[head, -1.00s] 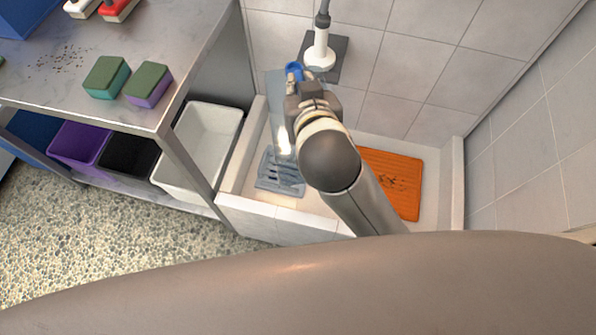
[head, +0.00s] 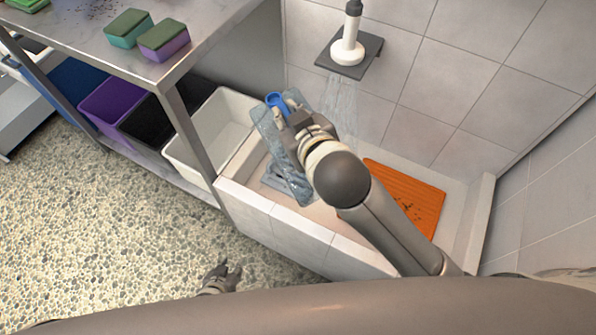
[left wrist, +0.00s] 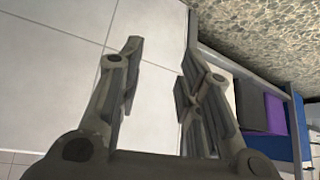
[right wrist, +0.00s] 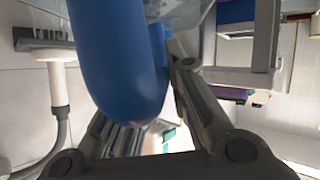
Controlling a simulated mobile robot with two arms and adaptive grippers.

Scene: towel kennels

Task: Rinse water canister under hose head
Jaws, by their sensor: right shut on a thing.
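The water canister (head: 290,165) is a clear container with a blue top (head: 276,102). My right gripper (head: 296,122) is shut on it near its blue part, over the tiled basin; the arm partly hides it. In the right wrist view the blue part (right wrist: 115,60) fills the space between the fingers. The white hose head (head: 346,52) sits on a dark wall bracket, with water (head: 341,95) falling below it. The canister is left of this stream and looks apart from it. My left gripper (head: 228,270) is low over the pebbled floor, open and empty in the left wrist view (left wrist: 160,75).
An orange mat (head: 408,195) lies in the basin (head: 285,222), at the right. A metal table (head: 190,40) with sponges (head: 163,42) stands left, above white (head: 205,145), black and purple (head: 110,105) bins. The floor in front is clear.

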